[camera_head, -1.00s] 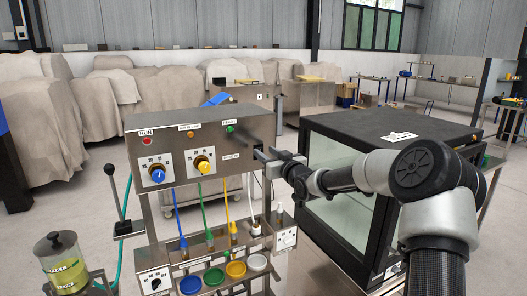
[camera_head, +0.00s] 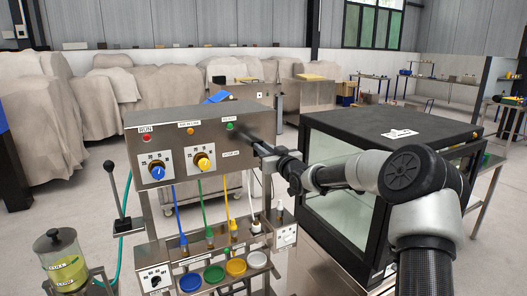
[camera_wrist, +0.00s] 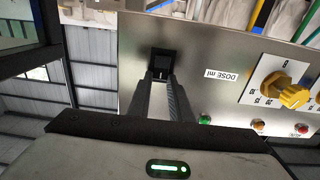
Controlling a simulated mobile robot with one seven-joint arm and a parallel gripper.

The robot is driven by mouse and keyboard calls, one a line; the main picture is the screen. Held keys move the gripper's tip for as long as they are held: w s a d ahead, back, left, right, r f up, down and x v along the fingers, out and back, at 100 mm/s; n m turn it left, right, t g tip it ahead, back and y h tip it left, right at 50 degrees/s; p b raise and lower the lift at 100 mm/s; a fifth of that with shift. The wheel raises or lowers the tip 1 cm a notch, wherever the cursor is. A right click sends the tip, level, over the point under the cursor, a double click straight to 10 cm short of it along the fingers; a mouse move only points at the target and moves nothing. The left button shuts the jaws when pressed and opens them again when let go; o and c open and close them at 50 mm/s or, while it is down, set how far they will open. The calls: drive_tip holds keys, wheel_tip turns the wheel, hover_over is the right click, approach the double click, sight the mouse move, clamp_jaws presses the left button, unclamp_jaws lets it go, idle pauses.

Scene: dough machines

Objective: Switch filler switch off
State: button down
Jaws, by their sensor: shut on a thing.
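The filler switch is a small black square piece (camera_wrist: 160,61) on the steel control box (camera_head: 205,117), beside the "DOSE ml" label in the wrist view. My gripper (camera_wrist: 161,77) reaches to it from the right side of the box, and its two dark fingers are close together on the switch. In the head view my gripper (camera_head: 257,150) meets the right part of the box front, and its fingertips hide the switch there. I cannot tell the switch's position.
The box carries a blue knob (camera_head: 158,173), a yellow knob (camera_head: 203,163), a red lamp (camera_head: 147,138) and a green lamp (camera_head: 230,126). Colored cups stand below it. A black glass-sided cabinet (camera_head: 390,135) stands close on the right, beside my arm.

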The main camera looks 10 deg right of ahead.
drive_tip(key=f+t+b, duration=0.1)
drive_tip(key=b, duration=0.4)
drive_tip(key=shift+s+t+y+b, duration=0.15)
drive_tip(key=shift+t+y+b, duration=0.15)
drive_tip(key=shift+t+b, duration=0.1)
drive_tip(key=shift+r, duration=0.15)
drive_tip(key=c, duration=1.6)
unclamp_jaws()
